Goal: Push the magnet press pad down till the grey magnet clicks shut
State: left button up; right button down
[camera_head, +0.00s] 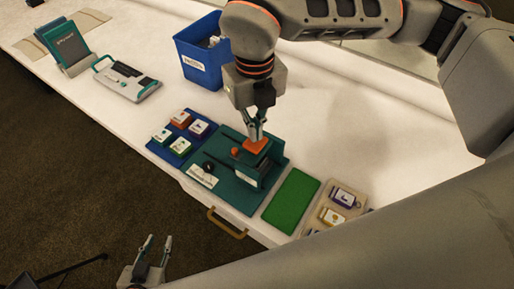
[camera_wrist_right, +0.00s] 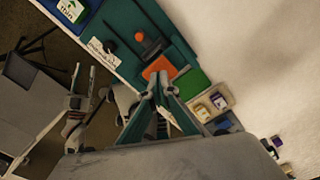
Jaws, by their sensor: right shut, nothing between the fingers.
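The orange press pad (camera_head: 257,146) sits on a teal device (camera_head: 266,168) on a teal base mat (camera_head: 235,193) near the table's front edge. The pad also shows in the right wrist view (camera_wrist_right: 157,67), just past my fingertips. My right gripper (camera_head: 256,137) points down, shut and empty, with its tips at the pad; I cannot tell whether they press on it. I cannot make out the grey magnet. My left gripper (camera_head: 155,243) is open and empty, off the table's front side at the lower left.
A blue tray (camera_head: 169,153) with several small boxes lies left of the device. A green mat (camera_head: 291,201) and a beige tray (camera_head: 325,212) with boxes lie right. A blue bin (camera_head: 190,58) stands behind. The table behind right is clear.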

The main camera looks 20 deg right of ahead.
jog(key=shift+f+b, duration=0.6)
jog(key=shift+f, duration=0.7)
jog(key=shift+f+b, duration=0.25)
jog(key=shift+b, duration=0.1)
jog(key=shift+r, duration=0.2)
jog(key=shift+r+p, duration=0.95)
jog(key=shift+r, duration=0.65)
jog(key=shift+r+p, duration=0.95)
jog(key=shift+r, duration=1.15)
jog(key=shift+s+f, duration=0.1)
